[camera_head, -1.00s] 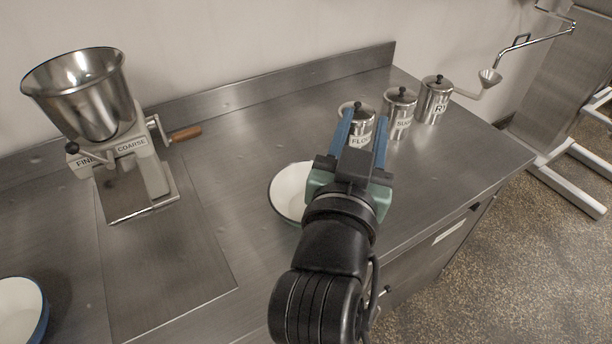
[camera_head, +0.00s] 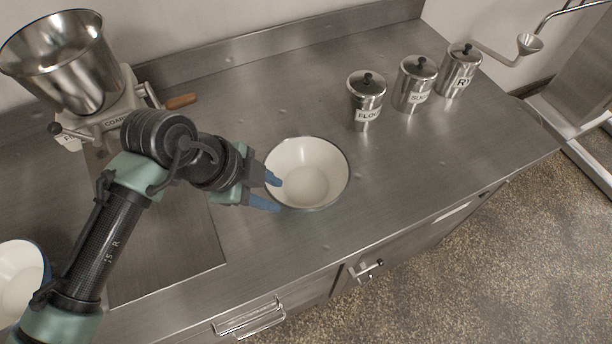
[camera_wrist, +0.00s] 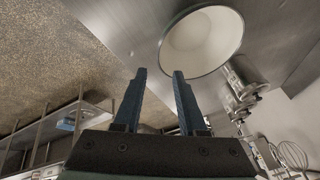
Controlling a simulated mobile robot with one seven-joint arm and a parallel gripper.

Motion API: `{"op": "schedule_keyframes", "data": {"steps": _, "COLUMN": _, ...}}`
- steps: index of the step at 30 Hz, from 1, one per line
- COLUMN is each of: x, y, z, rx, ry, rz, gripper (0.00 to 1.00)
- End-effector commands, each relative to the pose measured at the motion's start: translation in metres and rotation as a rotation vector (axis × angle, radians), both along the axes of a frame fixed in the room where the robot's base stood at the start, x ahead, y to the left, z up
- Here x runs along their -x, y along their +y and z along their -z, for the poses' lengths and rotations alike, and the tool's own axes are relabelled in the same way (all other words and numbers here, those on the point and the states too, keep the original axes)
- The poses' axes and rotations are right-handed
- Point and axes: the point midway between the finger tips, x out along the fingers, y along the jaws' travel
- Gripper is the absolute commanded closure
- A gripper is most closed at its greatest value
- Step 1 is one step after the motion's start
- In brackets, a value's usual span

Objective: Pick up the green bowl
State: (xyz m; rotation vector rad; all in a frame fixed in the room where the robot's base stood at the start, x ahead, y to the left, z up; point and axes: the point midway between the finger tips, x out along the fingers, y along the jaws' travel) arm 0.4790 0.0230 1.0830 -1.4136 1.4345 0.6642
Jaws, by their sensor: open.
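A bowl (camera_head: 308,170) with a white inside and a thin dark rim stands upright on the steel counter, right of my gripper (camera_head: 274,193); its outer colour hardly shows here. My gripper is open and empty, its two blue fingers pointing right at the bowl's left rim. In the head view the fingertips overlap that rim; I cannot tell whether they touch it. A second white bowl (camera_head: 18,280) with a blue outside is at the left edge.
A grain mill (camera_head: 75,75) with a steel hopper and wooden crank handle stands at the back left. Canisters marked flour (camera_head: 365,100), sugar (camera_head: 415,84) and rye (camera_head: 459,70) stand at the back right. The counter (camera_head: 430,165) right of the bowl is clear up to its edge.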

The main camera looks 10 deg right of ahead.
Motion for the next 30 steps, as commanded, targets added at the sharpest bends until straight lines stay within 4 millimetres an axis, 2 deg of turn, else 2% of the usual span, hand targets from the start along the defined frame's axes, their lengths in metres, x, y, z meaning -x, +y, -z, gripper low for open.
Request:
{"op": "schedule_keyframes", "data": {"steps": 2, "x": -0.003, "y": -0.004, "z": 0.002, "rx": -0.001, "ry": -0.002, "rz": 0.014, "gripper": 0.59}}
{"op": "schedule_keyframes", "data": {"steps": 12, "x": -0.012, "y": -0.029, "z": 0.055, "rx": -0.001, "ry": -0.002, "rz": 0.012, "gripper": 0.59}}
{"op": "schedule_keyframes", "data": {"steps": 19, "x": -0.015, "y": -0.034, "z": 0.07, "rx": -0.002, "ry": -0.002, "rz": 0.011, "gripper": 0.59}}
{"op": "schedule_keyframes", "data": {"steps": 27, "x": -0.021, "y": -0.045, "z": 0.106, "rx": -0.001, "ry": 0.0, "rz": 0.01, "gripper": 0.59}}
{"op": "schedule_keyframes", "data": {"steps": 30, "x": -0.022, "y": -0.047, "z": 0.113, "rx": -0.002, "ry": -0.003, "rz": 0.011, "gripper": 0.59}}
